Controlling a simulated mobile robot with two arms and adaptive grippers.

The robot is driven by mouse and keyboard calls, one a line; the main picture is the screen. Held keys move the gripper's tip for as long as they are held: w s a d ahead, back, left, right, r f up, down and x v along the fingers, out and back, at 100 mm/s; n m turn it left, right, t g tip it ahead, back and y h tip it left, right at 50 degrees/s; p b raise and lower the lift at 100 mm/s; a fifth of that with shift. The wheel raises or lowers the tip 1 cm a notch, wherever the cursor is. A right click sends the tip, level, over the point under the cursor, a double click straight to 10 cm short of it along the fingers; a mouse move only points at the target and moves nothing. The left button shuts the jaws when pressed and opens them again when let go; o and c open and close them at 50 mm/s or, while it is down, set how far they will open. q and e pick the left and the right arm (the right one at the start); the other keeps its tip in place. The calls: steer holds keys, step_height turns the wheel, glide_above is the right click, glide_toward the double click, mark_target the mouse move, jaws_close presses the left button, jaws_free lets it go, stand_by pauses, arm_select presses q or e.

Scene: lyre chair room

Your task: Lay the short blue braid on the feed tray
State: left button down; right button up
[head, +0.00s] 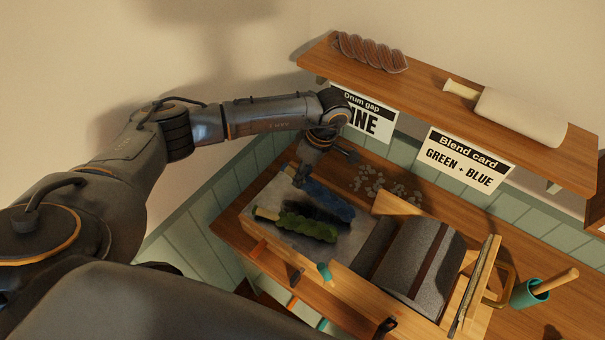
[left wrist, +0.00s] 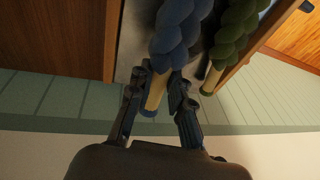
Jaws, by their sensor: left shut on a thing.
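The short blue braid (head: 330,200) is over the grey feed tray (head: 342,244), beside the green braid (head: 308,227). My left gripper (head: 299,178) is shut on the blue braid's pale end. In the left wrist view the fingers (left wrist: 160,90) close around that end, and the blue braid (left wrist: 176,36) runs away from them. The green braid (left wrist: 236,32) lies to its right, apart from the gripper. A dark shadow lies between the braids; I cannot tell whether the blue braid touches the tray. My right gripper is out of view.
A grey drum carder (head: 420,262) stands right of the tray. A teal cup with a wooden handle (head: 530,293) is at the far right. Pale bits (head: 372,185) lie behind the tray. A shelf (head: 440,82) with a twisted braid and a roll overhangs the back.

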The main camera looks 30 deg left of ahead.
arm_select(q)
steer(key=shift+f, duration=0.25)
steer(key=c, duration=1.1)
jaws_free()
steer(key=shift+c, duration=0.2)
steer(key=shift+r, duration=0.1)
steer(key=v, duration=1.1)
steer(key=shift+r, duration=0.4)
